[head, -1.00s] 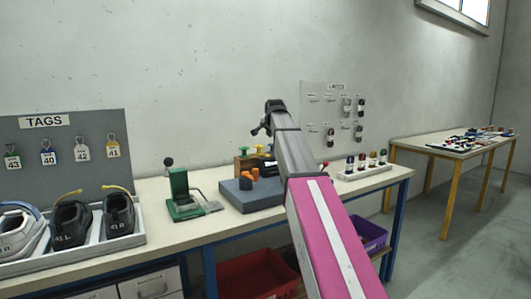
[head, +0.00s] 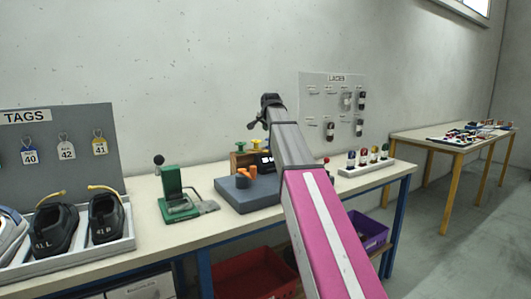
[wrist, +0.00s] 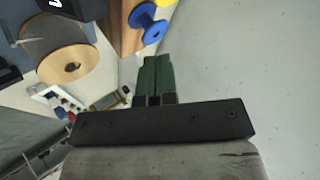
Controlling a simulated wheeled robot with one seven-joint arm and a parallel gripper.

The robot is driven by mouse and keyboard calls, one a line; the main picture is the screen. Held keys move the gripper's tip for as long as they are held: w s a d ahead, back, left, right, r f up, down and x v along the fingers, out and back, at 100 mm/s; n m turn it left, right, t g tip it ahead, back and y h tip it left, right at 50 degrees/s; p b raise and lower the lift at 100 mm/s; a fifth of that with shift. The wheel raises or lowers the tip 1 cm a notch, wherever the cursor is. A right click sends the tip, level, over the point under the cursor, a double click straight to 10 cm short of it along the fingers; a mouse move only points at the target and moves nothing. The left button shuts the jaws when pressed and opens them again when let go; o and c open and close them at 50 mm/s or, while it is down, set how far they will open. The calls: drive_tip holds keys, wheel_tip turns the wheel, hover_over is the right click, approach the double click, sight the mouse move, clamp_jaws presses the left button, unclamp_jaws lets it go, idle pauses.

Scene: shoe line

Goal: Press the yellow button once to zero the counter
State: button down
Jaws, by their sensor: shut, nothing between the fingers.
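A yellow piece (wrist: 165,2) is cut off at the top edge of the wrist view, beside a blue spool-shaped button (wrist: 148,24). A dark counter display (head: 265,161) is partly behind my arm. My gripper (wrist: 153,62) is shut and empty. Its green fingers sit below the blue button in the wrist picture, apart from it. In the head view the fingertips cannot be made out.
A tray with shoes (head: 120,247) is further left. A bottle rack (head: 366,170) and the LACES board (head: 318,98) are right.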

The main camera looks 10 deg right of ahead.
sight(266, 152)
drive_tip(key=shift+f, duration=3.85)
drive_tip(key=shift+f, duration=0.15)
drive_tip(key=shift+f, duration=0.25)
drive_tip(key=shift+f, duration=0.45)
drive_tip(key=shift+r, duration=0.9)
